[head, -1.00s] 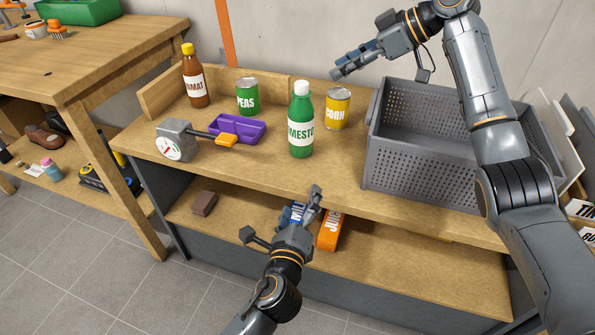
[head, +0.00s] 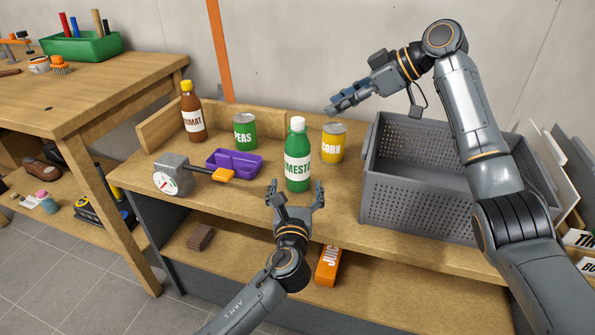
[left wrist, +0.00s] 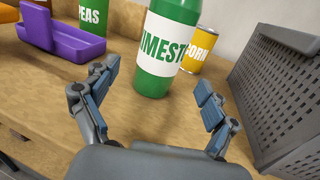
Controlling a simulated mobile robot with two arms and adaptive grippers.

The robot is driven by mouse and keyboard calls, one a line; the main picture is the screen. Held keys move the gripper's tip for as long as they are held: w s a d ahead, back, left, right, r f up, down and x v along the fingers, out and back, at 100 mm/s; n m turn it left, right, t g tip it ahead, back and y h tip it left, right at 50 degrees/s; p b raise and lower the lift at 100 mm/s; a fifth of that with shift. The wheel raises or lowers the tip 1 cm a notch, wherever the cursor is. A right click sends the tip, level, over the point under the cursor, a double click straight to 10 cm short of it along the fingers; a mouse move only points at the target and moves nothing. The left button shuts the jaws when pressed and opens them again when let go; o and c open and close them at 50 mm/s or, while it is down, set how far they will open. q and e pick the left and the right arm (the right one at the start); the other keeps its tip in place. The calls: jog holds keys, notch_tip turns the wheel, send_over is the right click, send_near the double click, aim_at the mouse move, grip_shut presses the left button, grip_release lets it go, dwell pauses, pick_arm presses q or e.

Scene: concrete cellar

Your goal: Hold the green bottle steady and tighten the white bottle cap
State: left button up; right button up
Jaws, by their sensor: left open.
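The green bottle (head: 298,172) stands upright on the bench top. Its white cap (head: 297,124) is on its neck. In the left wrist view the bottle (left wrist: 157,55) is between and beyond my fingers, its top cut off. My left gripper (head: 297,192) is open just in front of the bottle, apart from it, one finger to each side. It also shows open in the left wrist view (left wrist: 157,92). My right gripper (head: 345,106) is above and behind the corn can, to the right of the cap and apart from it. Its fingers point left; I cannot tell its opening.
A corn can (head: 333,143) stands right of the bottle and a peas can (head: 244,131) left. A purple tray (head: 236,165), a gauge (head: 170,177) and a brown bottle (head: 192,115) are further left. A grey crate (head: 410,200) stands right.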

aim_at(298, 168)
pick_arm(q)
jog(key=w, duration=0.7)
jog(key=shift+w+d, duration=0.2)
jog(key=c, duration=1.5)
